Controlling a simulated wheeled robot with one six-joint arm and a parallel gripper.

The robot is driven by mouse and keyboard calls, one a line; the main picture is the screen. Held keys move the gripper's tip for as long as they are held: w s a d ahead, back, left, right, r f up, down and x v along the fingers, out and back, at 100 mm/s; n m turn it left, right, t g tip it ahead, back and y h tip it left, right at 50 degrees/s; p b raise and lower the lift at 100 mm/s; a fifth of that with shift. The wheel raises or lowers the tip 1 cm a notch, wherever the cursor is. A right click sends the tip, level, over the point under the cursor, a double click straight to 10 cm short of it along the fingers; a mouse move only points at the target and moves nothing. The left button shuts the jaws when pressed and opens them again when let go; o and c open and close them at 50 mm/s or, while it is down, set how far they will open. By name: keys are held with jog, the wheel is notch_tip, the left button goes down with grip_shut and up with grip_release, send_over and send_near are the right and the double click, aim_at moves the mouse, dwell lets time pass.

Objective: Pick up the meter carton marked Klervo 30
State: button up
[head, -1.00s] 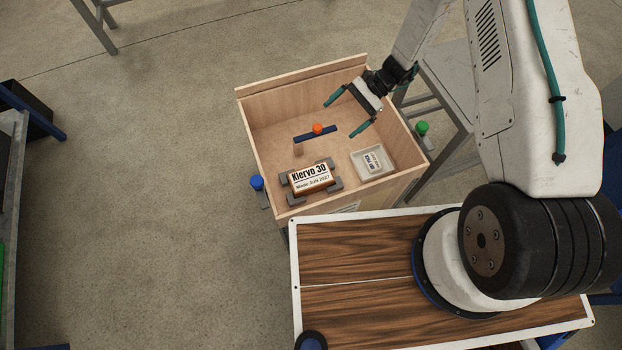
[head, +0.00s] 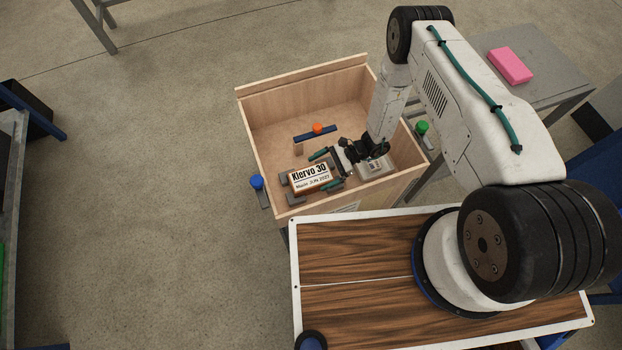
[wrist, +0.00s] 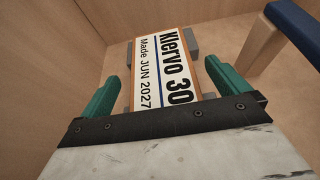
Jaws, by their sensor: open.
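The meter carton marked Klervo 30 (head: 310,178) is brown with a white label reading "Made JUN 2027". It rests among grey blocks inside the wooden crate (head: 275,87), near its front left. In the wrist view the carton (wrist: 163,70) lies straight ahead, its near end between or just beyond the green fingertips. My gripper (head: 326,168) is open at the carton's right end, with one finger to each side. In the wrist view my gripper (wrist: 160,78) shows a finger left and right of the carton. I cannot tell whether either finger touches it.
A pale tray (head: 377,169) is partly hidden under my arm. Crate walls surround everything. A pink block (head: 510,66) lies on a grey table.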

aim_at(311, 180)
jog(key=shift+x, duration=1.45)
jog(key=shift+w, duration=0.1)
jog(key=c, duration=1.3)
